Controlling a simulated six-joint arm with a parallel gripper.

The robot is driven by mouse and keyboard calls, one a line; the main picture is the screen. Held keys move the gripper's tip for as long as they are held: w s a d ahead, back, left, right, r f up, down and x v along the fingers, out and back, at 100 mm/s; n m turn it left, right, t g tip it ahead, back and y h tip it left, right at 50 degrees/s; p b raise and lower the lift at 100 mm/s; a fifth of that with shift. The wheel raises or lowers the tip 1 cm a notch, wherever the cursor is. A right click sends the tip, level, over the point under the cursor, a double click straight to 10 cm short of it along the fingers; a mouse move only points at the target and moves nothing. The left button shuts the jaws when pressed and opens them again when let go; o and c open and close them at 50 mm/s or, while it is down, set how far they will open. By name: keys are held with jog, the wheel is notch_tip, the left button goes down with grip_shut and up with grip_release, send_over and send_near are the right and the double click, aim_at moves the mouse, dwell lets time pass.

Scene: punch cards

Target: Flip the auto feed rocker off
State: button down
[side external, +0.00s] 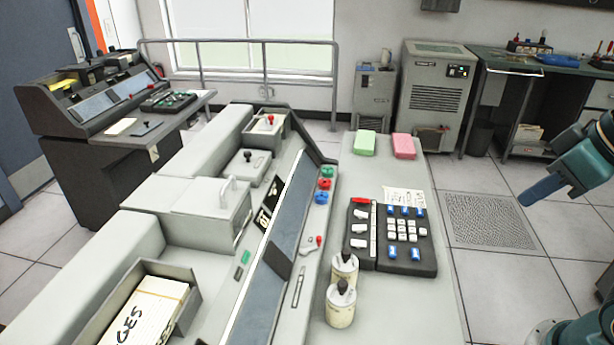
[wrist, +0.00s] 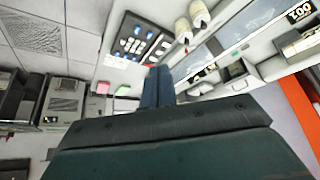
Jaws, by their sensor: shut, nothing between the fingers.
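A black control panel (side external: 391,237) lies on the right end of the light grey machine top. It carries a left column of white rockers (side external: 360,228) with a red piece above, a block of white keys (side external: 402,230) and blue keys. Labels are too small to read, so I cannot tell which one is the auto feed rocker. The panel also shows in the wrist view (wrist: 138,38), upside down. My gripper (side external: 528,196) is shut and empty, in the air to the right of the panel and well apart from it. Its blue fingers show in the wrist view (wrist: 158,86).
A card tray (side external: 155,308) is at front left. A small red-tipped lever (side external: 318,241) sits left of the panel.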

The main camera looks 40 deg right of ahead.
jog(key=shift+w, duration=0.1)
jog(key=m+g, duration=0.6)
jog(key=m, duration=0.3)
send_over(351, 244)
notch_tip(351, 244, down, 19)
dwell(0.3)
notch_tip(351, 244, down, 14)
jog(key=shift+r, duration=0.1)
dwell(0.7)
